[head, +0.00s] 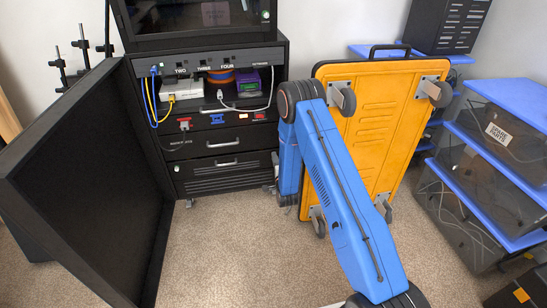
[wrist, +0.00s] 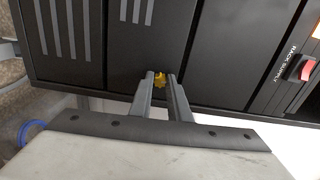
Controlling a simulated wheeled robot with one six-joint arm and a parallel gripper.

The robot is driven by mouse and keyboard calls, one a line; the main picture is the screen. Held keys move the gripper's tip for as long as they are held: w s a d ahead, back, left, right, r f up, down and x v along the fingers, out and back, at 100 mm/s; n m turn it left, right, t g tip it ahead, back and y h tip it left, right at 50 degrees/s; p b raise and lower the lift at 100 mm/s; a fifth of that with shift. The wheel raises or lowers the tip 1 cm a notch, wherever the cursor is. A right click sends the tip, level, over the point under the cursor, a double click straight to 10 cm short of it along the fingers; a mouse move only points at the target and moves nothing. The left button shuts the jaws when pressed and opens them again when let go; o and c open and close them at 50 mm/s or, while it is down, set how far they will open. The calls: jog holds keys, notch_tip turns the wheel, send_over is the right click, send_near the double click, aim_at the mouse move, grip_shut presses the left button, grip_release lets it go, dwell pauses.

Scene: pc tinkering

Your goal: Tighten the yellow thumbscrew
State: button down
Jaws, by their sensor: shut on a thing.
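The yellow thumbscrew (wrist: 160,81) is small and knobbed, and sits at the edge of a dark panel (wrist: 220,60) in the wrist view. My gripper (wrist: 161,76) has its two grey fingers on either side of the thumbscrew and is shut on it. The fingertips partly cover it. In the head view my blue arm stands in front of the right side of the rack cabinet (head: 225,190). My gripper and the thumbscrew are hidden there.
A red switch (wrist: 307,69) sits beside the "RACK SUPPLY" lettering. The black cabinet door (head: 95,185) stands open at left. A yellow cart (head: 375,115) stands behind my arm. Blue-topped shelves (head: 490,185) stand at right. The carpet (head: 240,250) before the rack is clear.

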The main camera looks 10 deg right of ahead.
jog(key=shift+m, duration=0.5)
jog(key=c, duration=1.8)
grip_release()
jog(key=shift+s, duration=0.1)
jog(key=shift+s, duration=2.95)
